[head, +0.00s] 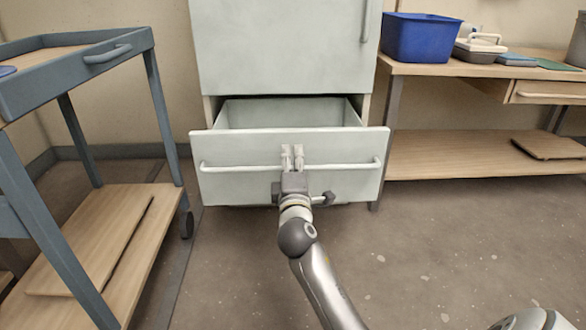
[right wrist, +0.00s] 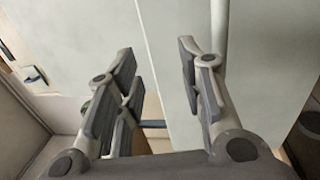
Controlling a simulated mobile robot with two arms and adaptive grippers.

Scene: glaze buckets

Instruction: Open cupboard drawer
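The pale grey-green cupboard (head: 285,50) stands at the back centre. Its bottom drawer (head: 235,182) is pulled out, with its empty-looking inside partly visible. A long horizontal bar handle (head: 235,168) runs across the drawer front. My right gripper (head: 292,152) is at the middle of this handle, its fingers overlapping the bar. In the right wrist view the two fingers of my right gripper (right wrist: 160,82) stand apart with a clear gap. A pale bar (right wrist: 219,30) shows beside the right finger, not between the fingers. My left gripper is not in view.
A blue-grey cart (head: 70,80) with wooden shelves stands at left. A wooden workbench (head: 430,155) at right carries a blue bin (head: 420,38) and small items. The floor (head: 440,250) in front is clear at centre right.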

